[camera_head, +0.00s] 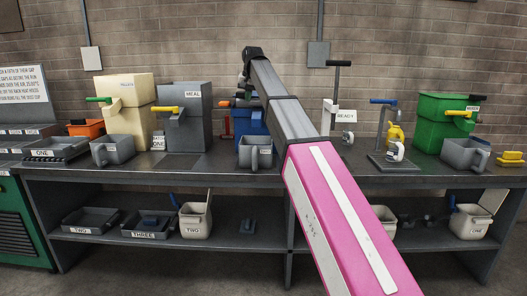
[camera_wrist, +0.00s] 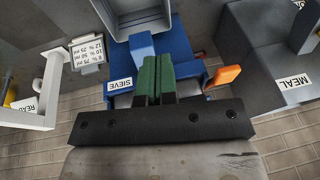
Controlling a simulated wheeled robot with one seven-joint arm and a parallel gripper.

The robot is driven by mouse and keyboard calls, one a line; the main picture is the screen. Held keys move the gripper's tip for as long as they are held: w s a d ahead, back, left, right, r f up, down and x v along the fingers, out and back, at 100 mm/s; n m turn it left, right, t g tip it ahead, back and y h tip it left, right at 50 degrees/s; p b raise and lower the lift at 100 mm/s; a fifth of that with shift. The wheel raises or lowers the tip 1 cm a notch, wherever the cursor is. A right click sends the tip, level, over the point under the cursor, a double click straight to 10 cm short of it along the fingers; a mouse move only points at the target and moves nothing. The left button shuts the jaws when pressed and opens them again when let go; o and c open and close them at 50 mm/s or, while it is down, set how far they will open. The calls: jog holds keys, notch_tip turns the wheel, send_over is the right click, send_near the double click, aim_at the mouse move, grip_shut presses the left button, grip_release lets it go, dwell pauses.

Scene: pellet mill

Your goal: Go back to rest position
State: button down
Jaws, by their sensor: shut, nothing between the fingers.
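My arm, with a pink and white link close to the camera, reaches up and back over the bench in the head view. My gripper is mostly hidden behind the arm's far end there. In the wrist view the two green fingers of my gripper (camera_wrist: 154,76) are side by side, shut with nothing between them. They are in front of the blue unit labelled SIEVE (camera_wrist: 180,45); contact with it cannot be told. The blue unit also shows in the head view (camera_head: 257,121), partly behind my arm.
The bench (camera_head: 180,163) carries a grey MEAL bin (camera_head: 190,125), a cream bin (camera_head: 133,115), a white READY stand (camera_head: 343,116) and a green bin (camera_head: 435,125). Grey jugs (camera_head: 112,150) (camera_head: 255,152) stand in front. A lower shelf (camera_head: 265,245) holds trays and tubs.

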jog(key=shift+g+h, duration=0.5)
jog(key=shift+g, duration=0.2)
jog(key=s+d+f, duration=0.3)
jog(key=d+f, duration=0.1)
jog(key=f, duration=0.7)
jog(key=s+d+f, duration=0.3)
jog(key=d+f, duration=0.1)
jog(key=f, duration=0.6)
jog(key=s+d+f, duration=0.3)
jog(key=d+f, duration=0.2)
jog(key=f, duration=0.6)
jog(key=shift+s+d+f, duration=0.1)
jog(key=shift+f, duration=0.2)
jog(key=s+d+f, duration=0.6)
jog(key=s+f, duration=0.6)
jog(key=s+d+f+g, duration=0.1)
jog(key=s+d+f, duration=0.5)
jog(key=s+f, duration=0.6)
jog(key=shift+s+d+f+g+h, duration=0.2)
jog(key=shift+s+f+g+h, duration=0.1)
jog(key=shift+f, duration=0.1)
